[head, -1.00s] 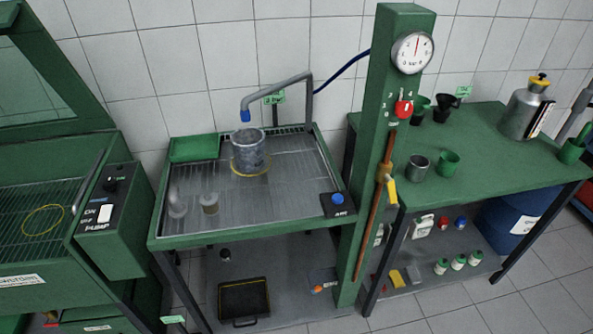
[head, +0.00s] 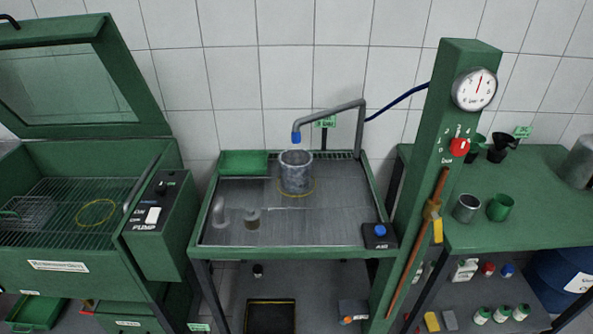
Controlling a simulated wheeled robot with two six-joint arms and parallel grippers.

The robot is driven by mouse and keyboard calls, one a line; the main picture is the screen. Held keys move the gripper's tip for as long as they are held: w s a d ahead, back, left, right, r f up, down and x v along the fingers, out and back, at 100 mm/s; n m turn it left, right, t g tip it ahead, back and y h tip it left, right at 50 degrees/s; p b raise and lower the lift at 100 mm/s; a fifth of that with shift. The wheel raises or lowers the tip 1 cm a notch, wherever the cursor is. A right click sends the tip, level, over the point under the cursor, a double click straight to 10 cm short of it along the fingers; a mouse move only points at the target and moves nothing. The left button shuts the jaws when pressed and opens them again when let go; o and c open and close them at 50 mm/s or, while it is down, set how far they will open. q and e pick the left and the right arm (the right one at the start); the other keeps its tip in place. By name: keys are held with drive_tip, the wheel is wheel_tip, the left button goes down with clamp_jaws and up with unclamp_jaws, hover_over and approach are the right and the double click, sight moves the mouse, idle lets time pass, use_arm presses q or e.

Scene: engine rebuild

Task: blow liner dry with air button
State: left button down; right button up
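The liner (head: 296,172) is a grey metal cylinder standing upright on the tray of the green drying stand (head: 210,222). A yellow ring mark lies around its base. The blue-tipped air nozzle (head: 296,138) on a bent grey pipe hangs just above the liner. The air button (head: 380,230) is a blue round button on a dark box at the stand's front right corner. Neither of my grippers is in view.
A green washer cabinet (head: 150,235) with its lid raised stands at the left. A green post with a gauge (head: 475,89) and red knob (head: 459,147) rises right of the stand. Cups (head: 466,208) stand on the right bench.

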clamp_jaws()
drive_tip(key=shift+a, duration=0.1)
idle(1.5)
